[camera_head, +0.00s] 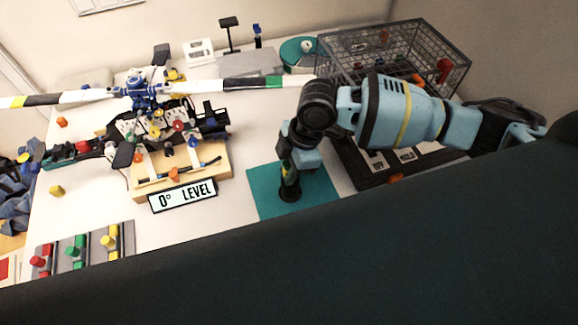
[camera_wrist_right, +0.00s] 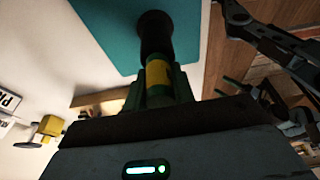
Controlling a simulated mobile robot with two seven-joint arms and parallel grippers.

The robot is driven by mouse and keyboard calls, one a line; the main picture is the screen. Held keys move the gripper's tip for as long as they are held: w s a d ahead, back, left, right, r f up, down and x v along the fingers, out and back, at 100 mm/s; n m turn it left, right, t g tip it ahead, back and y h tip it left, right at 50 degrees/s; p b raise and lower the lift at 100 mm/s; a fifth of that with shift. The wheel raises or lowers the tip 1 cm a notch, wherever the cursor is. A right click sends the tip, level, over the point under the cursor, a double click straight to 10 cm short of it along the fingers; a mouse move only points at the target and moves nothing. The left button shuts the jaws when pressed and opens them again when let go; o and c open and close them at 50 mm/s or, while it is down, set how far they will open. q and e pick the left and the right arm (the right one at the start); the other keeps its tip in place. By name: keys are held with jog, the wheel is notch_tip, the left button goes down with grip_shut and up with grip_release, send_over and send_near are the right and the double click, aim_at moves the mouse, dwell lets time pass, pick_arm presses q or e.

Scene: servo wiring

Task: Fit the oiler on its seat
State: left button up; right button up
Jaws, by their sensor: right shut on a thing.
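My right gripper (camera_head: 289,172) points down over the teal mat (camera_head: 262,190), shut on a small upright cylinder with a yellow band, which I take for the oiler (camera_wrist_right: 158,72). Its yellow band and green parts show between the fingers in the right wrist view. A black round piece (camera_head: 288,196) is at its lower end, on or just above the mat; it also shows in the right wrist view (camera_wrist_right: 154,32). I cannot tell whether this piece is the oiler's own base or a separate seat. My left gripper is not in view.
A model helicopter (camera_head: 140,95) stands on a wooden block at the left, behind a "0° LEVEL" sign (camera_head: 183,196). A wire basket (camera_head: 395,50) stands at the back right. Red, green and yellow pieces sit on grey plates (camera_head: 82,250) at front left. White table between is clear.

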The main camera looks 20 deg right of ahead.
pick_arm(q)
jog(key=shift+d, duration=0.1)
pick_arm(e)
jog(key=o, duration=1.1)
jog(key=v, duration=0.6)
jog(key=shift+d+r, duration=0.1)
jog(key=shift+r, duration=0.25)
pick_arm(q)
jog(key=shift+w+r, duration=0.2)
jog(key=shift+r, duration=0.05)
pick_arm(e)
jog(key=shift+d+r, duration=0.15)
jog(key=shift+r, duration=0.35)
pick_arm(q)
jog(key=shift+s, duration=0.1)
pick_arm(e)
jog(key=shift+s, duration=0.1)
